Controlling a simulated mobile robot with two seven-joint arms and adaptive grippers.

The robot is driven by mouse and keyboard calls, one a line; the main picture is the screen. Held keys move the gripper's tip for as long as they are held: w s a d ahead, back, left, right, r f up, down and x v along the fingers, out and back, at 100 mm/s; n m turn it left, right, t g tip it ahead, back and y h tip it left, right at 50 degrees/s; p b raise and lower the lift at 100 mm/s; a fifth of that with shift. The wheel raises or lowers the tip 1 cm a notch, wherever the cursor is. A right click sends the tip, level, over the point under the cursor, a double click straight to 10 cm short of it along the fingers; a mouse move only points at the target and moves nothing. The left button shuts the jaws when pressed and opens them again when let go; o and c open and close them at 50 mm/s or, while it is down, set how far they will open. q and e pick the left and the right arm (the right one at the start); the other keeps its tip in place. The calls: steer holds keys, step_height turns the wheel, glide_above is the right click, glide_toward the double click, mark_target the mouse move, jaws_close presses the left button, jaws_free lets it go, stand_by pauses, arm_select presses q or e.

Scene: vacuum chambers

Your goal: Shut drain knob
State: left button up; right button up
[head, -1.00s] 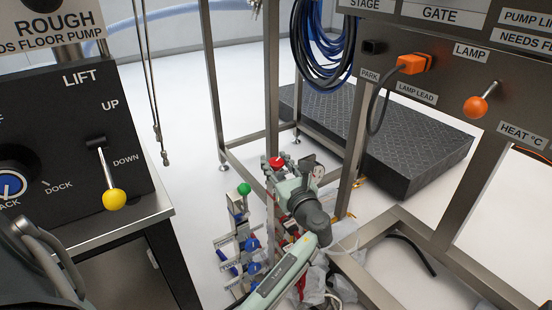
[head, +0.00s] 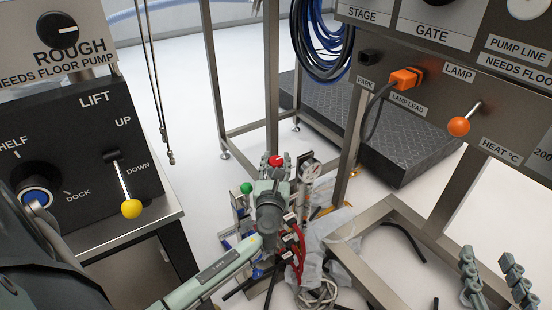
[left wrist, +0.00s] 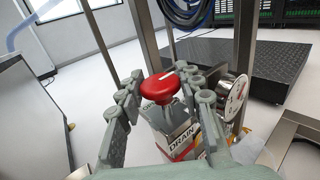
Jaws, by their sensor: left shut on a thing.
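The red drain knob (head: 276,160) stands low in the middle of the head view, on a post behind my left gripper (head: 274,172). In the left wrist view, the round red knob (left wrist: 160,87) has a short white line on top. It sits above a white label reading DRAIN (left wrist: 181,143). The fingers of my left gripper (left wrist: 160,82) lie on either side of the knob, shut on it. My right gripper (head: 491,272) shows at the bottom right of the head view, its two fingers apart with nothing between them.
A round gauge (left wrist: 232,95) stands close to the right of the knob. A green knob (head: 246,188) is just left in the head view. The lift panel (head: 85,140) stands at left.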

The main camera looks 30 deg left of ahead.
mark_target(276, 160)
steer(key=shift+d+f, duration=0.2)
steer(key=shift+f, duration=0.15)
arm_select(q)
steer(key=o, duration=1.2)
step_height(276, 160, up, 10)
steer(key=shift+r, duration=0.1)
